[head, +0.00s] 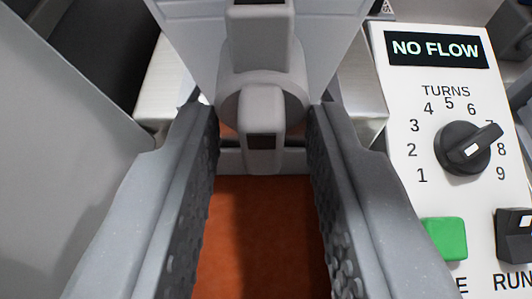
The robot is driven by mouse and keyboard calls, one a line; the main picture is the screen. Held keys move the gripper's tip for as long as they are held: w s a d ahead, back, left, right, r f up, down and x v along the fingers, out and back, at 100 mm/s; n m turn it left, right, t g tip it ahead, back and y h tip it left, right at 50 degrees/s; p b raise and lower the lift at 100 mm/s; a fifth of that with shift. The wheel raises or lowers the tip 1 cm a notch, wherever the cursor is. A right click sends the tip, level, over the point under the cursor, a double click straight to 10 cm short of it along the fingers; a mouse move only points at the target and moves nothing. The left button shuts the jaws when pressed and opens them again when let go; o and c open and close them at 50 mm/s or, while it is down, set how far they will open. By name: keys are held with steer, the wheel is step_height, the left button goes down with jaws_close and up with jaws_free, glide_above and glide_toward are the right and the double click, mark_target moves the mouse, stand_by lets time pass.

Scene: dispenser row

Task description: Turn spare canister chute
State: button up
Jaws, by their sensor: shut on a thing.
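A light grey handle (262,100) with a round hub and an upright bar is in the middle of the head view. It is in front of a pale grey tapered part (335,35), perhaps the canister chute; I cannot tell which canister it belongs to. My gripper (262,122) reaches up from below, with one dark grey studded finger on each side of the handle. It is shut on the handle, near the hub. The fingers hide the handle's sides, and the exact contact is hard to see.
At right a white panel (405,95) has a "NO FLOW" display (437,48), a black "TURNS" dial (462,148) pointing near 7 to 8, a green button (445,238) and a black switch (514,235). A large grey surface fills the left. A rust-brown surface (265,235) lies below.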

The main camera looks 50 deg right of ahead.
steer(key=shift+f, duration=0.1)
stand_by(0.4)
steer(key=o, duration=0.6)
steer(key=shift+o, duration=0.2)
steer(key=b+v, duration=0.3)
steer(key=v, duration=1)
steer(key=shift+a, duration=0.3)
steer(key=shift+s, duration=0.15)
